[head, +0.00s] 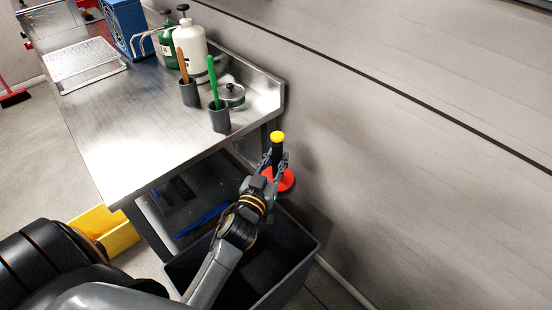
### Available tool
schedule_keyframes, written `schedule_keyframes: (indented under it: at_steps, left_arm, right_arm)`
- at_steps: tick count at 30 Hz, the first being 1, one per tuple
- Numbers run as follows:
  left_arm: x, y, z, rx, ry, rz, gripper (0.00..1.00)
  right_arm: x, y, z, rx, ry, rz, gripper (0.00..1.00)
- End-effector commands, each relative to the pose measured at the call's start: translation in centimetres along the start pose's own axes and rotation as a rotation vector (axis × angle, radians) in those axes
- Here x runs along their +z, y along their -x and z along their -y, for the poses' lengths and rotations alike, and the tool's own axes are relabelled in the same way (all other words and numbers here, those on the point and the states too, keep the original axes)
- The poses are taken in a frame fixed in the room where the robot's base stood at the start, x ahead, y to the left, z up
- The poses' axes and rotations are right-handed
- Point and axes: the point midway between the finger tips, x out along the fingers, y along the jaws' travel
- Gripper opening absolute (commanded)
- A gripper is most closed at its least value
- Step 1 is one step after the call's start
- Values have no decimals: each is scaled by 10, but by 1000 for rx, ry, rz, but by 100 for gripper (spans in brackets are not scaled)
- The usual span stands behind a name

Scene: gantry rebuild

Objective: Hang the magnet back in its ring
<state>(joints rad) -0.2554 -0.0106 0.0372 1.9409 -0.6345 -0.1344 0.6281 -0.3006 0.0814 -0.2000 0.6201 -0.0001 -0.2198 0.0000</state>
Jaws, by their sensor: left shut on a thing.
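My left gripper (275,167) is shut on the magnet (278,138), which looks like a black stick with a yellow top and an orange-red disc at its lower end. The gripper holds it upright at the black shaft, to the right of the steel bench's near right corner and over the back edge of a dark bin. The fingers partly hide the shaft and the disc. I cannot make out a ring for the magnet in the head view. My right gripper is not in view.
The steel bench (120,125) carries grey cups with a brown handle (183,66) and a green handle (212,80), a lidded glass dish (232,93) and a white bottle (191,50). The dark bin (314,256) stands below my arm.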

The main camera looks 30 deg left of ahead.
Motion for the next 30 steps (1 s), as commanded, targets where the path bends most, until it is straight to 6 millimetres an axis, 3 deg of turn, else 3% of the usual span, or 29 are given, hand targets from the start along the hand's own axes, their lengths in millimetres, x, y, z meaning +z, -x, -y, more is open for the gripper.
schedule_keyframes:
  at_steps: [30]
  left_arm:
    - [8, 0, 0, 1, 0, -4, 0]
  right_arm:
    - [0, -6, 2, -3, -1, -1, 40]
